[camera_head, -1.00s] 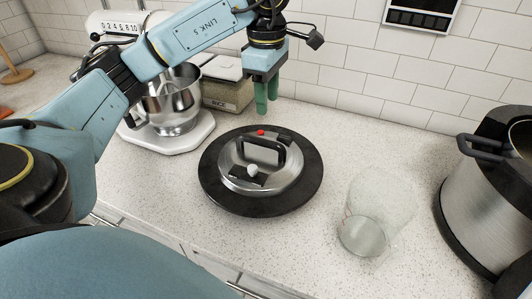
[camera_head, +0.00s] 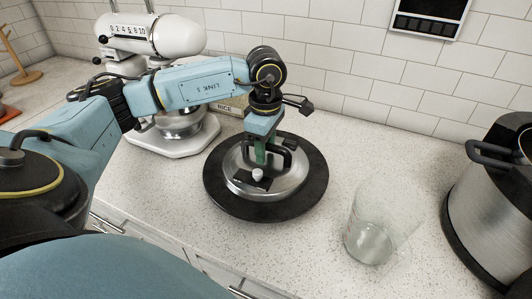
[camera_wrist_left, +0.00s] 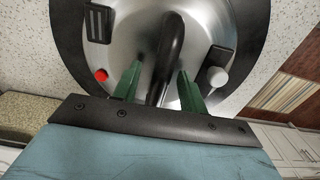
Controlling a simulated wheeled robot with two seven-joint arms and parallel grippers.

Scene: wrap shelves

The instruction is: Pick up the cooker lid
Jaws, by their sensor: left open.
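The cooker lid (camera_head: 285,182) is a round silver lid with a black arched handle (camera_head: 293,153), a white knob (camera_head: 258,174) and a red button. In the left wrist view one finger (camera_wrist_left: 157,88) stands on each side of the handle. My right gripper is not seen.
A clear glass (camera_head: 372,232) stands to the right, and a large steel cooker pot (camera_head: 487,215) at the far right. The front counter is clear.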

